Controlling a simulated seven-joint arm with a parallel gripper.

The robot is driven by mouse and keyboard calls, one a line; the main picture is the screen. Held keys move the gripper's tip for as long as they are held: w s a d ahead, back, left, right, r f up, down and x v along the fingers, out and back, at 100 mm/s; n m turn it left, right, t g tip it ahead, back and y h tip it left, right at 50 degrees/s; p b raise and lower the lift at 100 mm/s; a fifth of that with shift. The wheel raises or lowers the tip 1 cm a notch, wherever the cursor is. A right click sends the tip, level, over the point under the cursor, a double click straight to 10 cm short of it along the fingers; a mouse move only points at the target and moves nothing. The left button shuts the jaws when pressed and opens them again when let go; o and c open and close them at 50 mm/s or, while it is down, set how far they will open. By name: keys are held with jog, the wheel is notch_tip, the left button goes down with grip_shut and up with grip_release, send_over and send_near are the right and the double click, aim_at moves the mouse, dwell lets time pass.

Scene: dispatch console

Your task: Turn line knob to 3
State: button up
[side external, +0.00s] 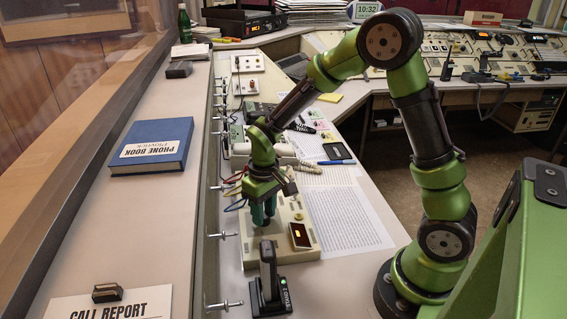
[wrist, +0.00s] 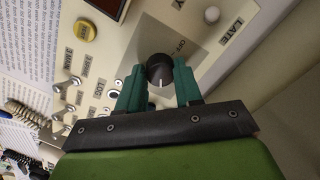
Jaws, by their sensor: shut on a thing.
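A black round knob (wrist: 159,68) with a white pointer line sits on the beige console panel (wrist: 205,25). The line points toward the bottom of the wrist view, toward my gripper's body. Lettering that looks like "OFF" is beside the knob; its other markings are hidden or too small to read. My gripper (wrist: 160,80) has its teal fingers on both sides of the knob, shut on it. In the side view my gripper (side external: 264,212) points down at the beige panel box (side external: 277,243), and the fingers hide the knob.
A yellow button (wrist: 87,30), a white button (wrist: 212,14) and several toggle switches (wrist: 76,82) are near the knob. A black handheld device (side external: 268,285) stands in front. Printed sheets (side external: 345,220) lie to the right.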

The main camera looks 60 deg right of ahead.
aim_at(267, 213)
jog(key=shift+m, duration=1.6)
jog(key=o, duration=1)
jog(key=shift+o, duration=0.2)
notch_tip(267, 213, up, 17)
jog(key=shift+s+d, duration=0.15)
jog(key=shift+d, duration=0.25)
jog(key=s+a+r+t+y, duration=0.1)
jog(key=s+a+r+t, duration=0.1)
jog(key=s+t, duration=0.5)
jog(key=s+r, duration=0.1)
jog(key=s, duration=0.5)
jog(key=shift+s+a, duration=0.15)
